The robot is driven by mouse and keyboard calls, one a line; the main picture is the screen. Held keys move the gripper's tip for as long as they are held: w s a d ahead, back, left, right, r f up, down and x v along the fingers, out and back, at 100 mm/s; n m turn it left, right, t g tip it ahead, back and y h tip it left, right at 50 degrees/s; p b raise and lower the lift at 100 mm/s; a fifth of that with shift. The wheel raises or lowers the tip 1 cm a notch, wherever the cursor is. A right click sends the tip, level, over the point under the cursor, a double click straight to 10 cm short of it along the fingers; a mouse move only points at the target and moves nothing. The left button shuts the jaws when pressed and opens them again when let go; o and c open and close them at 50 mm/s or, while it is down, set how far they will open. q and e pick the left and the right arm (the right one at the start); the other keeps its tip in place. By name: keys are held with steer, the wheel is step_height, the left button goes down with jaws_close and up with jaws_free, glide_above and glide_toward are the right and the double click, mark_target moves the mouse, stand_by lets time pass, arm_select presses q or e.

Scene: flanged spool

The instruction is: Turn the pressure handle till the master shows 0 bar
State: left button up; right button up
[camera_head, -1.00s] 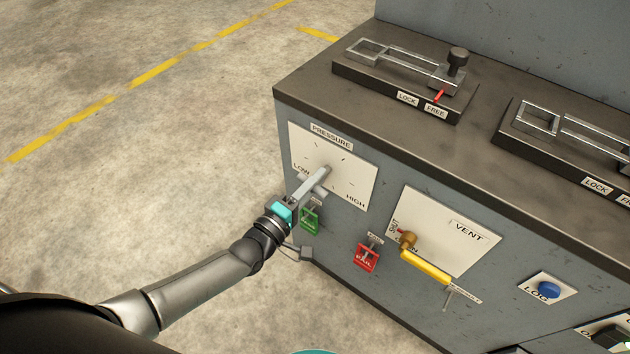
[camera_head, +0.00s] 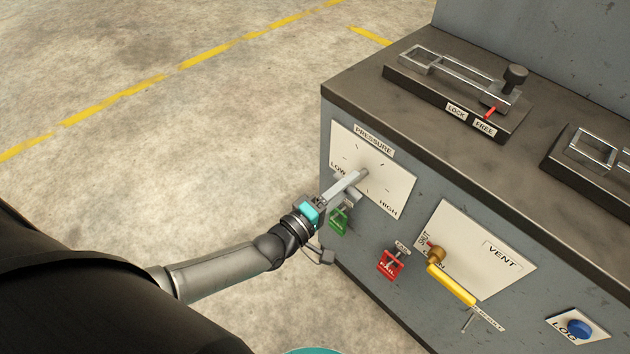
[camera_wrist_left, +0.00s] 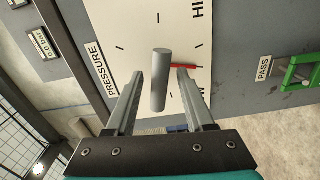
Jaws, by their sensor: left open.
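The pressure handle is a grey rod (camera_wrist_left: 160,80) on the white PRESSURE plate (camera_head: 392,183), which is marked LOW and HIGH. In the left wrist view the rod stands between the two fingers of my left gripper (camera_wrist_left: 158,88), with a gap on each side. The left gripper, seen in the head view (camera_head: 345,188), is open in front of the plate. A red pointer (camera_wrist_left: 184,66) lies on the plate, partly behind a finger.
Below the dial are a green PASS latch (camera_head: 339,220) and a red FAIL latch (camera_head: 390,264). A yellow VENT lever (camera_head: 451,284) and a blue LOG button (camera_head: 579,328) are to the right. Slide locks (camera_head: 460,88) sit on the bench top. Open floor lies left.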

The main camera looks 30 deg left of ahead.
arm_select(q)
steer(key=p+v, duration=0.2)
steer(key=v, duration=1.2)
arm_select(e)
steer(key=s+d+f, duration=0.2)
steer(key=s+d, duration=0.1)
steer(key=s, duration=0.2)
steer(key=shift+d, duration=0.35)
arm_select(q)
steer(key=shift+w, duration=0.1)
